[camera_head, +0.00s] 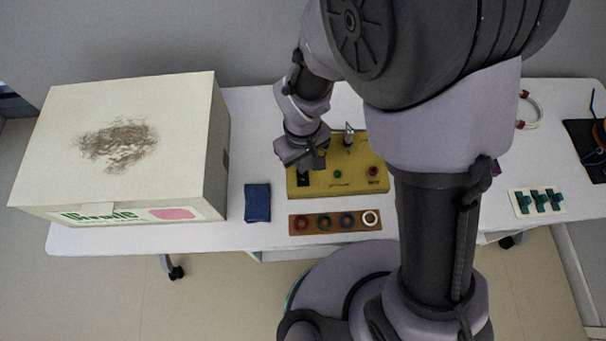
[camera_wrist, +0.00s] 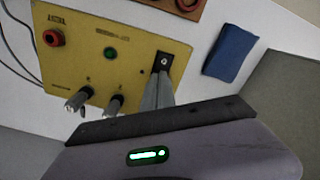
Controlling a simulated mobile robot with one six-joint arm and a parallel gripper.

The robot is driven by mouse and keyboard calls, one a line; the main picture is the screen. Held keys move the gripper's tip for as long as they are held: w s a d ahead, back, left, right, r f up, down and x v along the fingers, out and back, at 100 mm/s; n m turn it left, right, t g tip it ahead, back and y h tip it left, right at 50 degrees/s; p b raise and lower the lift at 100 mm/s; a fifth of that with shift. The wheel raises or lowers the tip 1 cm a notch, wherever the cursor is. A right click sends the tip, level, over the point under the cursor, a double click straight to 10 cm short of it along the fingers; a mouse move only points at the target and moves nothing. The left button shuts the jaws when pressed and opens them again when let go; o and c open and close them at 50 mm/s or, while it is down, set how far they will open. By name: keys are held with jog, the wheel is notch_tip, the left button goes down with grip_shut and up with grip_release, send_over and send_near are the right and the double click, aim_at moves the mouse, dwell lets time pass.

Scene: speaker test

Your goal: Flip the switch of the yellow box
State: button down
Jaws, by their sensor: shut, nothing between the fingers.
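The yellow box (camera_head: 350,183) sits on the white table in the head view, and it fills the upper left of the wrist view (camera_wrist: 130,68). A black rocker switch plate (camera_wrist: 164,60) is near one edge of its face; it also shows in the head view (camera_head: 303,181). My gripper (camera_wrist: 162,80) is shut and empty, with its fingertips close at the black switch plate; I cannot tell whether they touch it. In the head view, my gripper (camera_head: 308,163) is over the box's left end. The box also carries a red terminal (camera_wrist: 54,37), a green light (camera_wrist: 110,53) and two metal levers (camera_wrist: 113,103).
A large cream carton (camera_head: 150,135) stands at the left. A brown strip with coloured rings (camera_head: 335,230) lies in front. A white plate with green parts (camera_head: 537,202) is at the right.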

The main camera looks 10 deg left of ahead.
jog(key=shift+f+b, duration=0.75)
jog(key=shift+f, duration=0.15)
dwell(0.9)
jog(key=shift+r, duration=0.15)
notch_tip(320, 180, up, 7)
jog(key=p, duration=0.5)
jog(key=shift+p, duration=0.35)
jog(key=w+d+r+m+t+y, duration=0.1)
jog(key=w+d+r+m, duration=0.2)
jog(key=r, duration=0.6)
jog(key=s+d+r+m+t, duration=0.2)
jog(key=s+d+r+m, duration=0.3)
jog(key=d+r, duration=0.1)
jog(key=s+d+r+m+t+y, duration=0.1)
jog(key=s+d+r+m+t, duration=0.1)
jog(key=s+d+r+m, duration=0.3)
notch_tip(320, 180, up, 4)
jog(key=shift+d+r+t, duration=0.2)
jog(key=shift+d+t, duration=0.2)
jog(key=shift+d, duration=0.7)
